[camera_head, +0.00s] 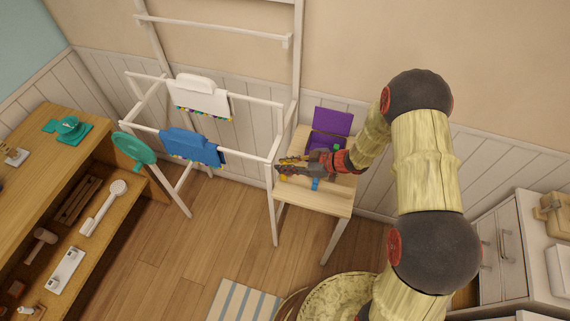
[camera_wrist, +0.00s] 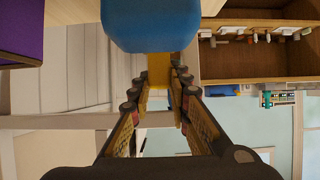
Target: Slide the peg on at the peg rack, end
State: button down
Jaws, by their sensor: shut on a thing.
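My gripper (camera_head: 281,166) is over the small light-wood table, its fingers pointing left. In the wrist view its fingers (camera_wrist: 158,84) close around a yellow piece (camera_wrist: 158,68), which is partly hidden; I take it to be the peg. A bit of yellow (camera_head: 284,178) also shows by the fingertips in the head view. A blue rounded block (camera_wrist: 150,25) is close to the wrist camera; a small blue part (camera_head: 316,184) shows just below the gripper in the head view. I cannot make out which piece is the peg rack or whether the yellow piece touches it.
A purple open box (camera_head: 332,122) with a green bit (camera_head: 338,147) stands behind my gripper on the wooden table (camera_head: 335,203). A white drying frame (camera_head: 275,150) with a blue cloth (camera_head: 192,147) and a white cloth (camera_head: 200,100) stands close on the left. A wooden shelf unit (camera_head: 40,175) is farther left.

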jog(key=shift+f, duration=0.5)
jog(key=c, duration=1.6)
grip_release()
jog(key=v, duration=1.2)
